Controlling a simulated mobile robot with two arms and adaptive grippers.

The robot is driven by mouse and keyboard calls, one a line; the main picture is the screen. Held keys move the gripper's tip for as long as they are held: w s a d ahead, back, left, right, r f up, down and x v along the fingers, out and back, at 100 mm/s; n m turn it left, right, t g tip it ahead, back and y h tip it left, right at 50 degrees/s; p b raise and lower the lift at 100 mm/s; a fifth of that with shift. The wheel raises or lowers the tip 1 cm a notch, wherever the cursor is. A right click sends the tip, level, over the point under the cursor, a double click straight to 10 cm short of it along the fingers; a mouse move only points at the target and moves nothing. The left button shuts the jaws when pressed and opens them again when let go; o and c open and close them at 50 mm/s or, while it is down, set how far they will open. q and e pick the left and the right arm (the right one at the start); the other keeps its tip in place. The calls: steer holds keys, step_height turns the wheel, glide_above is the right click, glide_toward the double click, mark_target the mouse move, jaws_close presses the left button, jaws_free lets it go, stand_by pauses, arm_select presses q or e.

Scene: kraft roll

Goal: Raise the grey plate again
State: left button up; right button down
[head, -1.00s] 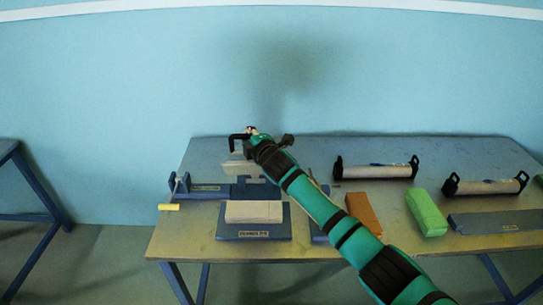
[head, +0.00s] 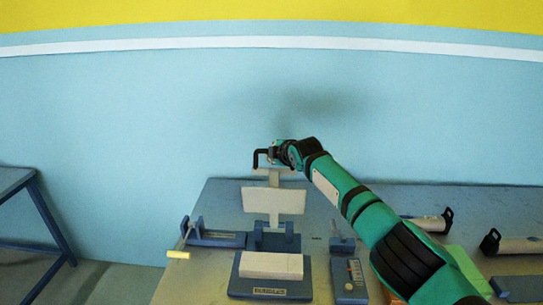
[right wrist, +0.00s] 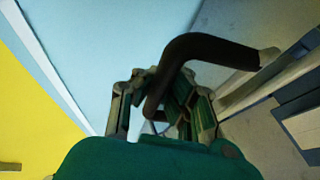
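The pale grey plate (head: 262,201) stands upright above its blue stand (head: 274,241) in the head view, on a narrow stem with a short crossbar (head: 287,171) at its top. A black bent handle (head: 257,156) shows at the top beside my right gripper (head: 275,155). In the right wrist view the black handle (right wrist: 215,45) curves between the fingers of my right gripper (right wrist: 160,103), which appears shut on it. The exact contact is partly hidden by the hand. My left gripper is not in view.
A pale block (head: 270,265) lies on a blue base in front of the stand. A yellow-handled crank (head: 179,254) is at the left. Pale rolls (head: 428,223), a green block (head: 470,270) and a small blue panel (head: 349,277) are to the right. My right arm covers the table's middle right.

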steer(key=shift+w+a+r, duration=0.1)
steer(key=shift+w+r, duration=0.05)
steer(key=shift+r, duration=0.35)
steer(key=c, duration=1.9)
jaws_free()
steer(key=o, duration=0.6)
steer(key=shift+s, duration=0.25)
steer(key=shift+f, duration=0.15)
steer(key=shift+v, duration=1.15)
steer(key=v, duration=1)
